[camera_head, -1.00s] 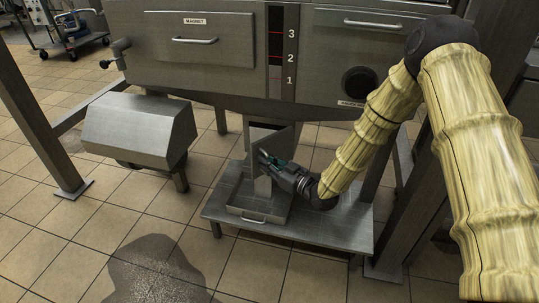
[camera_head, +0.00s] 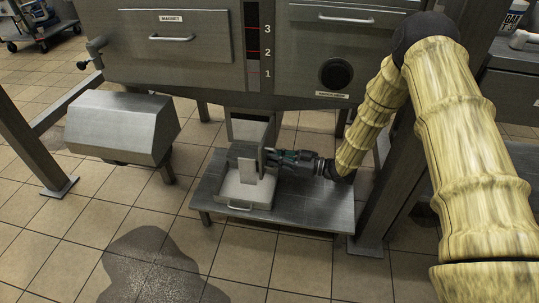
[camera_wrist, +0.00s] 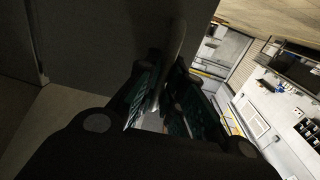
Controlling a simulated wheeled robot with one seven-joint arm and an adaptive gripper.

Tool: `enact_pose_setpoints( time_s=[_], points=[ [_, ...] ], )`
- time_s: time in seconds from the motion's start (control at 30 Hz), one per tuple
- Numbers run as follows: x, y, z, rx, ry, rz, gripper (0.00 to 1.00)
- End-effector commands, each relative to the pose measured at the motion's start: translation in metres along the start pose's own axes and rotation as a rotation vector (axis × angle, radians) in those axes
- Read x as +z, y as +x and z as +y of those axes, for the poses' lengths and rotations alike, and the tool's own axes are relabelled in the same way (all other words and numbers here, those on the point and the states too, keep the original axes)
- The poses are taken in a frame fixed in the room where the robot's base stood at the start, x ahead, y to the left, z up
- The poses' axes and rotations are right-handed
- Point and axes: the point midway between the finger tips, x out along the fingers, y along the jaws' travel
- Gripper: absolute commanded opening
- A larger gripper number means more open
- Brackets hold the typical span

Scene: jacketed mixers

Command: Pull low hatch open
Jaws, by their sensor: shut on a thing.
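The low hatch (camera_head: 247,158) is a small grey metal panel under the middle of the big mixer. It stands swung out from the chute (camera_head: 250,130), above a shallow tray. My gripper (camera_head: 272,157) comes from the right and is at the hatch's right side. In the wrist view the hatch (camera_wrist: 100,35) is a dark panel filling the upper left. Its bar handle (camera_wrist: 174,52) runs between the fingers of my gripper (camera_wrist: 165,95), which are shut on it. The hatch's hinge and most of the chute's inside are hidden or too dark to tell.
A shallow tray (camera_head: 240,207) with a front handle sits on a low metal platform (camera_head: 315,213) below the hatch. A steel housing (camera_head: 120,127) stands to the left. A thick leg (camera_head: 385,190) is close to my arm on the right. The tiled floor in front is clear except a dark wet patch (camera_head: 145,265).

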Motion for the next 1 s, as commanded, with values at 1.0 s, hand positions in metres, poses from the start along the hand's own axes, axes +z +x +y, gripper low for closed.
enact_pose_setpoints(
  time_s=[1.0],
  points=[
    [0.0001, -0.0067, 0.0020, 0.000, 0.000, 0.000, 0.31]
  ],
)
